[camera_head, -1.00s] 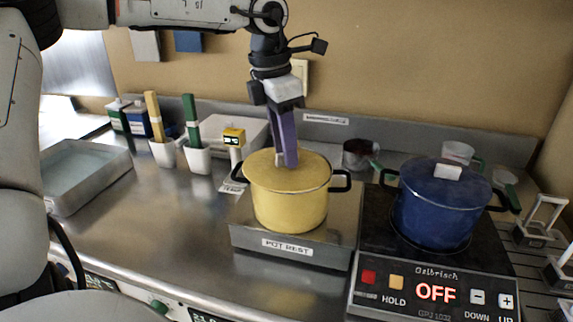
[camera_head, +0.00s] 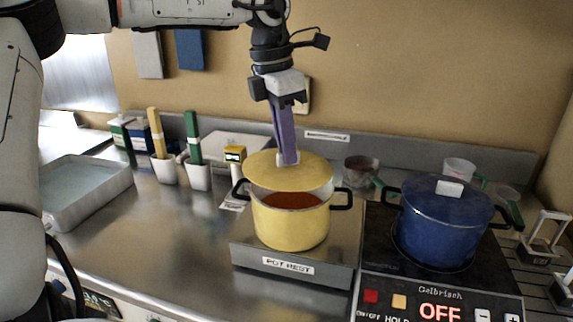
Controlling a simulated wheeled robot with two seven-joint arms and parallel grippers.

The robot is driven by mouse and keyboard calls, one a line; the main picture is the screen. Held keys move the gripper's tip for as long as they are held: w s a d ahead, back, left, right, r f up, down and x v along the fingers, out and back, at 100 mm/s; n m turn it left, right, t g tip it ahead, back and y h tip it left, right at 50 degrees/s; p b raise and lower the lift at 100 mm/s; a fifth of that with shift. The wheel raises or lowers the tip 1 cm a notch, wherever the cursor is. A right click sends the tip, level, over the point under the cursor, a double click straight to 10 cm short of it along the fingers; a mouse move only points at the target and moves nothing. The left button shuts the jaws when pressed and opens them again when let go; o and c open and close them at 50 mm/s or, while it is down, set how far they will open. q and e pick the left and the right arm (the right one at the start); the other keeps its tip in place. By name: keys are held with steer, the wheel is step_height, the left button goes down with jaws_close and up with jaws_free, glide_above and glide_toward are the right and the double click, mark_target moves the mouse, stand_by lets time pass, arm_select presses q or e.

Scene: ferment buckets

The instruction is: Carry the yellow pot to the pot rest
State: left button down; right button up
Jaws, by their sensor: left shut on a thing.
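The yellow pot (camera_head: 288,228) stands upright on the pot rest (camera_head: 330,265), a steel block labelled "POT REST". Its yellow lid (camera_head: 262,172) is raised above the pot and tilted, and reddish-brown contents (camera_head: 290,201) show inside. My left gripper (camera_head: 289,160) points down from above and is shut on the lid's pale knob, holding the lid over the pot. The fingers partly hide the knob. My right gripper is not in view.
A blue lidded pot (camera_head: 445,225) stands on the hob (camera_head: 375,260), whose display reads OFF, right of the rest. A grey water tray (camera_head: 85,185) and white holders (camera_head: 198,177) with yellow and green handles stand left. The front-left counter is clear.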

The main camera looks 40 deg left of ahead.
arm_select(q)
step_height(320, 180, up, 5)
steer(key=shift+r, duration=0.3)
steer(key=shift+n, duration=0.5)
steer(key=n, duration=0.1)
steer(key=f+n, duration=0.1)
steer(key=n, duration=0.1)
steer(key=shift+w+d+f+t+y+p, duration=0.1)
steer(key=shift+w+f+t+y+p, duration=0.2)
steer(key=shift+y+p, duration=0.1)
steer(key=shift+w+d+f+n, duration=0.1)
steer(key=shift+f+n, duration=0.3)
steer(key=shift+n, duration=0.3)
steer(key=shift+f, duration=0.7)
steer(key=shift+f+b, duration=1.8)
steer(key=shift+f, duration=0.6)
steer(key=shift+f, duration=0.15)
